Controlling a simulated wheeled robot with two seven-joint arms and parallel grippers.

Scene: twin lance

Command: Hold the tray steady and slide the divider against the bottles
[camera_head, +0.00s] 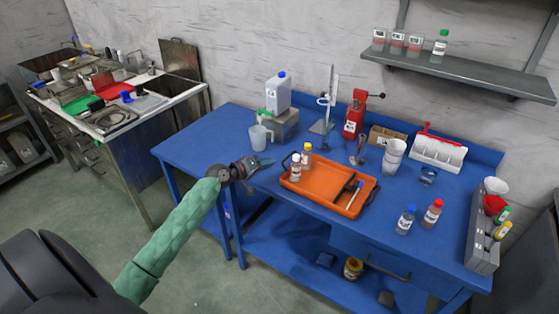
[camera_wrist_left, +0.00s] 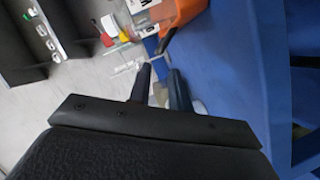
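The orange tray (camera_head: 318,198) lies on the blue table. Two small white-labelled bottles, one nearer (camera_head: 296,168) and one farther (camera_head: 307,154), stand at its left end. A dark bar (camera_head: 345,187), perhaps the divider, lies in the tray's right part beside a blue-and-white pen-like thing (camera_head: 355,193). My left gripper (camera_head: 262,164) is left of the tray, near the table's front edge, apart from it. Its fingers (camera_wrist_left: 160,72) are separated with nothing between them. The tray's orange edge (camera_wrist_left: 186,12) shows beyond them in the left wrist view. My right gripper is not seen.
A jug (camera_head: 260,138) and a container on a grey block (camera_head: 281,126) stand behind my left gripper. A blue-capped bottle (camera_head: 405,220) and a red-capped bottle (camera_head: 432,213) stand right of the tray, before a grey rack (camera_head: 481,240). The table's left part is clear.

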